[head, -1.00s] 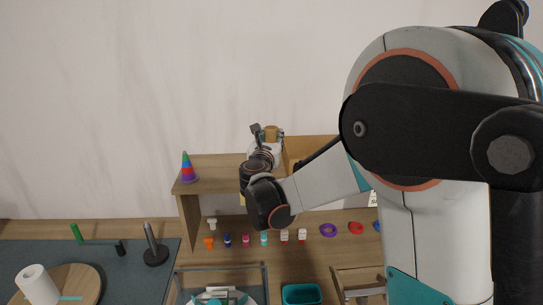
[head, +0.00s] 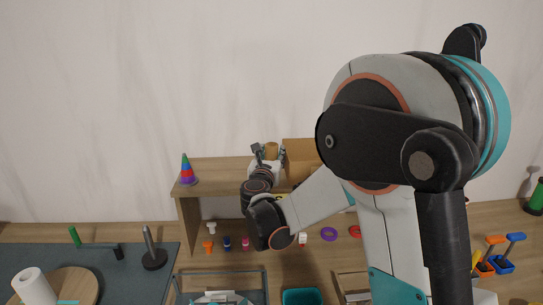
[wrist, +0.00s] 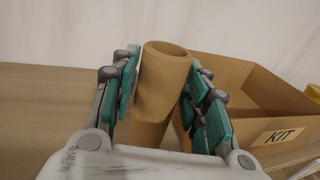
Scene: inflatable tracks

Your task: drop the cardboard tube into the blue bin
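The brown cardboard tube (wrist: 160,85) stands between the two fingers of my gripper (wrist: 163,80) in the wrist view, its open top facing up. Both teal-padded fingers close in against its sides. In the head view the tube (head: 271,150) shows in my gripper (head: 268,152), above the wooden shelf.
A cardboard box marked KIT (wrist: 245,90) is right of the tube. A striped cone (head: 188,170) stands on the shelf's left end (head: 215,168). Small coloured items and a purple ring (head: 329,234) lie below. A paper roll (head: 34,287) is at left.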

